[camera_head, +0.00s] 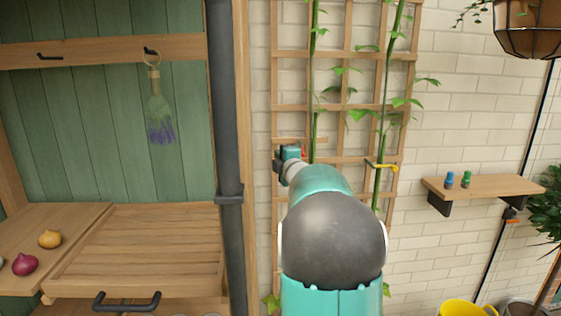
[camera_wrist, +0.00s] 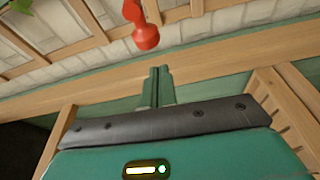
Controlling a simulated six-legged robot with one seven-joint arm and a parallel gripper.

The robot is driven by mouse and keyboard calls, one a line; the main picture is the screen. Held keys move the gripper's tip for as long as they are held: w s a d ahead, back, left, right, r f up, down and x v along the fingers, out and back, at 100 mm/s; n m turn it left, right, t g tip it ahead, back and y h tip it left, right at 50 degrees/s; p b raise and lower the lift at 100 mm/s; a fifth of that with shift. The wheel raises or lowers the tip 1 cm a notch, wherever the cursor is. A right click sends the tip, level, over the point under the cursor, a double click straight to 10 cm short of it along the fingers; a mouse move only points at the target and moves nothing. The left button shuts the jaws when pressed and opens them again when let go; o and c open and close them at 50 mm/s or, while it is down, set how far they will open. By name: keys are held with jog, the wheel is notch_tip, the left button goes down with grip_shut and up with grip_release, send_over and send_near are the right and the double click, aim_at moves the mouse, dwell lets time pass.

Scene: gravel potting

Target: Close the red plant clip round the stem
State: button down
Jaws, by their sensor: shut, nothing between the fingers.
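My gripper's fingers (camera_wrist: 158,86) are together and empty, pointing toward the clip with a gap between in the picture. In the head view my gripper (camera_head: 287,155) is just left of the clip, partly hidden by my arm.
A wooden trellis (camera_head: 344,105) stands against the pale brick wall. A yellow clip (camera_head: 380,166) is at the right stem (camera_head: 384,110). A shelf (camera_head: 483,187) with small blue and green items is at right. A dark pipe (camera_head: 226,100) and a potting bench (camera_head: 135,250) are at left.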

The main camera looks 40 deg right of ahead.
jog(key=shift+s+d+n+t+y, duration=0.25)
jog(key=shift+s+d+y, duration=0.1)
jog(key=shift+s+d, duration=0.3)
jog(key=shift+s+d+n+t+y, duration=0.15)
jog(key=shift+s+d+n+y, duration=0.2)
jog(key=shift+s, duration=0.5)
